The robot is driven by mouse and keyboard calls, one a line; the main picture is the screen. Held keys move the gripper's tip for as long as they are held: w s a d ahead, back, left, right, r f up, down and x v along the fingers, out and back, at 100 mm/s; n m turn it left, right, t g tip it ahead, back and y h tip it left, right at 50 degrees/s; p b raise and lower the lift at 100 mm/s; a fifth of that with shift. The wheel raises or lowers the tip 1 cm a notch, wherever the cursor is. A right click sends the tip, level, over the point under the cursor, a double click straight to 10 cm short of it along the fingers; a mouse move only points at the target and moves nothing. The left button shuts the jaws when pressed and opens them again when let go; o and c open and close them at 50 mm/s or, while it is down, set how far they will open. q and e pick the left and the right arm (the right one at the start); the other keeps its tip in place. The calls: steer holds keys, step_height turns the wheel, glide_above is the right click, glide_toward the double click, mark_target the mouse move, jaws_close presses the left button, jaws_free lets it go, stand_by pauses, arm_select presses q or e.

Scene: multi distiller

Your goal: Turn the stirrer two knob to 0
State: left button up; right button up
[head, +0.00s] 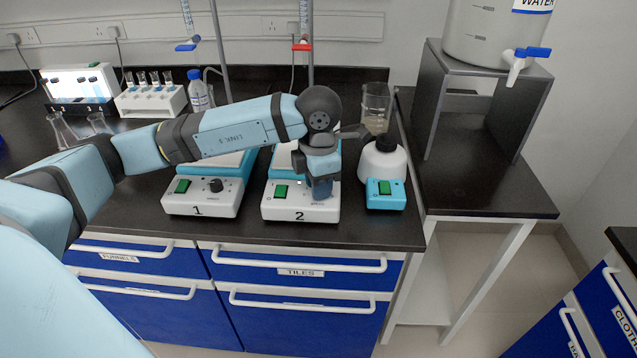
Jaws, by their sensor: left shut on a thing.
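Stirrer two (301,212) is a white and teal box with a green switch (281,191) and the number 2 on its front. It stands near the front edge of the black bench. My left arm comes in from the left, and my left gripper (321,190) points down at the right part of its front panel. The gripper is shut on the stirrer two knob, which it hides. The knob's setting cannot be seen. My right gripper is not in view.
Stirrer one (201,204), with its black knob (216,185), stands left of stirrer two. A small teal device (386,201) and a beaker (375,100) stand to the right. Burette stands rise behind. A water tank (484,30) sits on a grey stand at the right.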

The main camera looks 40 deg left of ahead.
arm_select(q)
steer(key=shift+r, duration=0.1)
stand_by(0.3)
steer(key=o, duration=0.9)
steer(key=shift+o, duration=0.2)
step_height(320, 180, up, 14)
steer(key=p, duration=0.1)
steer(key=shift+p, duration=0.35)
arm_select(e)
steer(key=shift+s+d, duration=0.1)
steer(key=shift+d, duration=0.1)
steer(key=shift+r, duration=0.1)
